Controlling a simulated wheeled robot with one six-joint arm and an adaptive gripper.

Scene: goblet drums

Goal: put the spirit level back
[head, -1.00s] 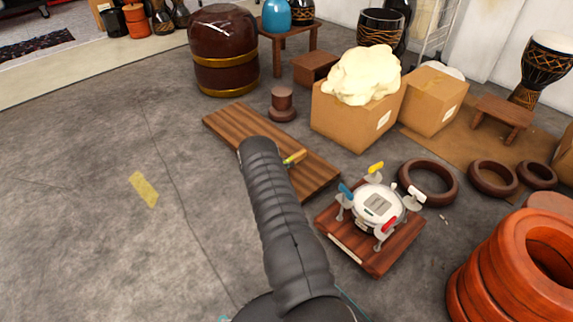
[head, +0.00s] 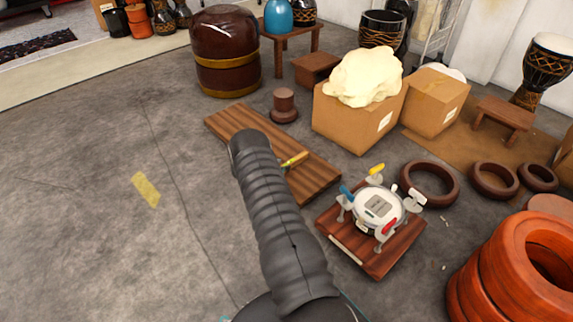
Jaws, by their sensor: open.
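A small, slim yellow tool (head: 295,159) lies on the long striped wooden board (head: 232,118) on the floor. Part of it is behind my dark ribbed arm, and it is too small to tell whether it is the spirit level. A white round device (head: 378,208) with blue, yellow, white and red fittings sits on a reddish wooden base (head: 382,262) to the right. No other thing in view is clearly a spirit level. My arm reaches over the board; my gripper does not show, nor does anything in it.
A cardboard box (head: 345,127) with cream material on top and a second box (head: 437,104) stand behind. Dark rings (head: 430,180) lie at right, near stacked orange rings (head: 520,268). A large brown drum (head: 225,50) stands at the back.

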